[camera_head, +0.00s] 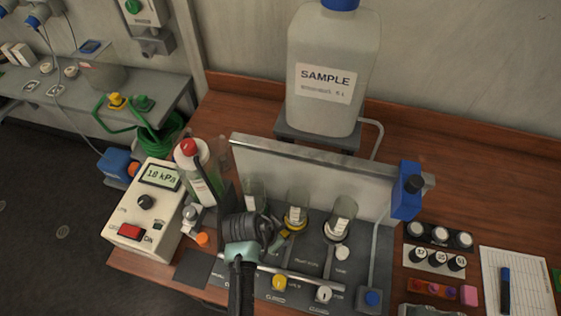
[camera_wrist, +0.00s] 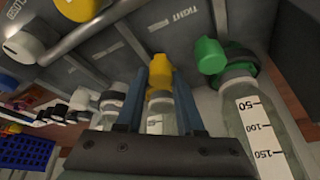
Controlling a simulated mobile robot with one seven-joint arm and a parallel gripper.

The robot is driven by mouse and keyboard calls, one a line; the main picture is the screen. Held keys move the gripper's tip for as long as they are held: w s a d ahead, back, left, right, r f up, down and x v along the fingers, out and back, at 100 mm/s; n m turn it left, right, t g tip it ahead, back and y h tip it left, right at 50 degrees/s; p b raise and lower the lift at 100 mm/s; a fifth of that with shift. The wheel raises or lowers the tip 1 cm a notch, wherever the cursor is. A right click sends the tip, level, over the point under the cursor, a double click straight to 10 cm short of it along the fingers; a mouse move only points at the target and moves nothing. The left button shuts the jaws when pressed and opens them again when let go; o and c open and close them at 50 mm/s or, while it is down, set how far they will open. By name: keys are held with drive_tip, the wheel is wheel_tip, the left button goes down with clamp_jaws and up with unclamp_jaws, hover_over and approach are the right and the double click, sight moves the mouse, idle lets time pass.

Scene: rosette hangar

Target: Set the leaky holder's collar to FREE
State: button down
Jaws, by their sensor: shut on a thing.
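Three clear holders stand in a row on the dark panel (camera_head: 268,262). In the wrist view their collars are green (camera_wrist: 211,56), yellow (camera_wrist: 160,72) and white (camera_wrist: 112,100). My gripper (camera_wrist: 158,88) is shut on the yellow collar's lever, with a finger on each side. The word TIGHT (camera_wrist: 182,14) is printed on the panel near the yellow lever. Which holder leaks cannot be told. The FREE mark is not readable.
A pale control box (camera_head: 150,232) reading 18 kPa and a red-capped bottle (camera_head: 205,180) stand left. A metal rail (camera_head: 285,276) and yellow (camera_head: 279,283) and white (camera_head: 323,294) knobs lie in front. A large SAMPLE container (camera_head: 335,75) stands behind; a blue block (camera_head: 406,200) is right.

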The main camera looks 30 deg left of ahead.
idle(0.3)
drive_tip(key=c, duration=0.5)
unclamp_jaws()
drive_tip(key=b+v, duration=0.1)
drive_tip(key=v, duration=1.2)
drive_tip(key=shift+w, duration=0.1)
